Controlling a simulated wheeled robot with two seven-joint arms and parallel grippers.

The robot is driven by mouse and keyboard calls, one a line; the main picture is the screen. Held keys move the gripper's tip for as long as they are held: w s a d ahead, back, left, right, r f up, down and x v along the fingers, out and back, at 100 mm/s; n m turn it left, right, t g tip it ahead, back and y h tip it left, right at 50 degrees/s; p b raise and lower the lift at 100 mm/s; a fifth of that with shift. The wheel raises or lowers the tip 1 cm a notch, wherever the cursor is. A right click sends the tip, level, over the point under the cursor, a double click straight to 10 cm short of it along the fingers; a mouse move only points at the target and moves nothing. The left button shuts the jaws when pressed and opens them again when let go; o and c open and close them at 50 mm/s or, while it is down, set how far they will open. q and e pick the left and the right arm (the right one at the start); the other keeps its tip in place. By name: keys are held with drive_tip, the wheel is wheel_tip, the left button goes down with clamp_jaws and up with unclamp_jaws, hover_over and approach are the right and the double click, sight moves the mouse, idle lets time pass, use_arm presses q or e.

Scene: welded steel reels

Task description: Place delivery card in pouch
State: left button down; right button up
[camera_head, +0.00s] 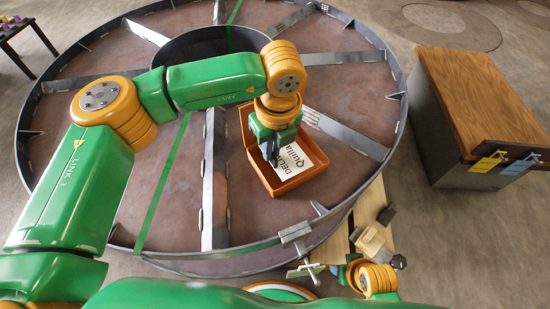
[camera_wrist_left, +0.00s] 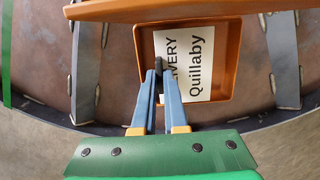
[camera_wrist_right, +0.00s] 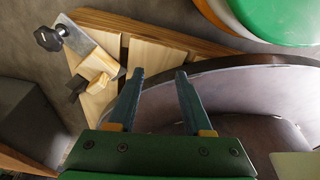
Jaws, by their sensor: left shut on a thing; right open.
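The delivery card (camera_head: 303,160) is white with black print reading "DELIVERY" and "Quillaby". My left gripper (camera_head: 272,154) is shut on its near edge, and the fingers (camera_wrist_left: 159,72) pinch it in the left wrist view. The card (camera_wrist_left: 200,65) appears within the outline of the pouch (camera_head: 289,188), an orange open box with a raised flap, on the reel. The pouch rim (camera_wrist_left: 237,60) surrounds the card in the left wrist view; I cannot tell whether the card touches the bottom. My right gripper (camera_wrist_right: 160,85) is open and empty, away from the pouch.
The large steel reel (camera_head: 350,95) has upright spokes and a raised rim. A wooden pallet (camera_wrist_right: 165,50) with a clamp (camera_wrist_right: 65,38) and wooden block lies below my right gripper. A wood-topped cabinet (camera_head: 480,85) with yellow and blue tags stands at the right.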

sight(279, 166)
use_arm(q)
drive_tip(key=f, duration=0.2)
drive_tip(key=f+b, duration=0.1)
drive_tip(key=f, duration=0.1)
drive_tip(key=shift+w+d, duration=0.25)
drive_tip(key=shift+d, duration=0.05)
use_arm(e)
wheel_tip(279, 166, up, 2)
drive_tip(key=shift+w+r, duration=0.15)
drive_tip(key=shift+r, duration=0.05)
use_arm(q)
drive_tip(key=shift+f, duration=0.1)
use_arm(e)
drive_tip(key=shift+r, duration=0.2)
use_arm(q)
drive_tip(key=c, duration=1)
unclamp_jaws()
drive_tip(key=shift+o, duration=0.2)
use_arm(e)
drive_tip(key=shift+r, duration=0.1)
use_arm(q)
wheel_tip(279, 166, up, 12)
drive_tip(key=s+p, duration=0.1)
drive_tip(key=p, duration=0.2)
drive_tip(key=shift+s+d, duration=0.25)
drive_tip(key=shift+d, duration=0.2)
use_arm(e)
wheel_tip(279, 166, down, 7)
drive_tip(key=s, duration=0.2)
drive_tip(key=shift+d, duration=0.2)
